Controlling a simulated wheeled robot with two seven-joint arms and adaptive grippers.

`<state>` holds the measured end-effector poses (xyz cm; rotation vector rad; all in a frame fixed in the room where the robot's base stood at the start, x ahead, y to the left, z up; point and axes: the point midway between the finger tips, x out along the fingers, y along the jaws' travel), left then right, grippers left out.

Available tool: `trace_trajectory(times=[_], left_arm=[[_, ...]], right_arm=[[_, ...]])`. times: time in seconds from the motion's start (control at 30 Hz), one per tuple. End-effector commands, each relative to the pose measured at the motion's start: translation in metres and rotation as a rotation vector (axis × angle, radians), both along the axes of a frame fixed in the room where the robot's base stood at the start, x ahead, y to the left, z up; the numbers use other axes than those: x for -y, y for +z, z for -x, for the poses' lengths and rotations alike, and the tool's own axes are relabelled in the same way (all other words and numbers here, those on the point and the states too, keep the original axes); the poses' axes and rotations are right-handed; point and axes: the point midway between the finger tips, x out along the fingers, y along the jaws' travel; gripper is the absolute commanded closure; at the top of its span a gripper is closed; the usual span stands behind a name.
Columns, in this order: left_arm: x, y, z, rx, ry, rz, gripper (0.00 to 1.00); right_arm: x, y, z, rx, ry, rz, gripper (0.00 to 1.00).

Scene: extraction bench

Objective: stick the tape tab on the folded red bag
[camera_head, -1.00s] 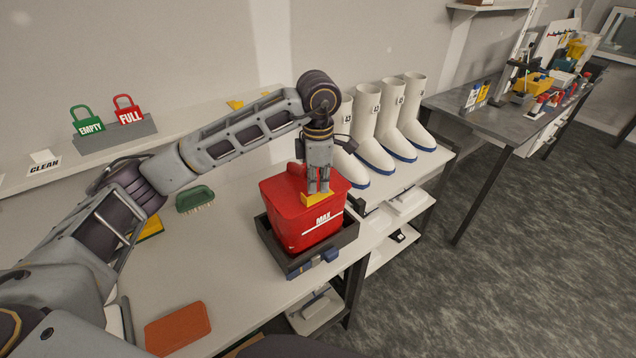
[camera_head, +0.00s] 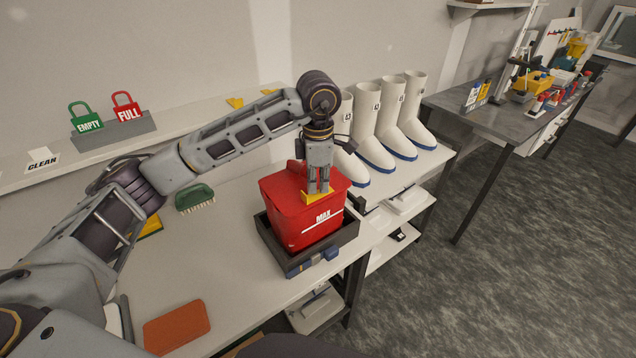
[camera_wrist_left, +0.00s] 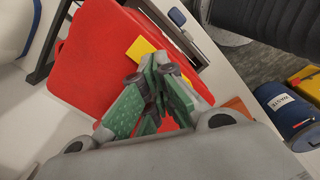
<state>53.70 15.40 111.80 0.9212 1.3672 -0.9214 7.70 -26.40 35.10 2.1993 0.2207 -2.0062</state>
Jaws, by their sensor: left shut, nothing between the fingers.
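The folded red bag (camera_head: 295,215) stands in a dark tray (camera_head: 290,262) on the bench, with a white MAX mark on its front. The yellow tape tab (camera_head: 316,199) lies at the bag's upper front edge. My left gripper (camera_head: 319,190) points down with its fingers shut and empty, right at the tab; I cannot tell whether they press on it. In the left wrist view the green-padded fingertips (camera_wrist_left: 157,68) are together over the tab (camera_wrist_left: 139,48), partly hiding it, with the red bag (camera_wrist_left: 95,60) around it. My right gripper is not in view.
White boots (camera_head: 388,125) stand behind and right of the tray. A green brush (camera_head: 195,199) lies left of it, and an orange pad (camera_head: 177,327) near the front edge. Padlock-shaped EMPTY (camera_head: 88,124) and FULL (camera_head: 128,112) signs stand on the back ledge. Bare bench lies left of the tray.

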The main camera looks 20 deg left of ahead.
Motion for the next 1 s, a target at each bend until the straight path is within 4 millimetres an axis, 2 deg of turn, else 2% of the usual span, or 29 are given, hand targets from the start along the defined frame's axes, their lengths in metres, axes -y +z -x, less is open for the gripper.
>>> trace_trajectory(times=[1.0], left_arm=[[-0.0001, -0.009, 0.0, 0.0, 0.0, 0.0, 1.0]], right_arm=[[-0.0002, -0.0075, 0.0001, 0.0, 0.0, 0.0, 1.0]])
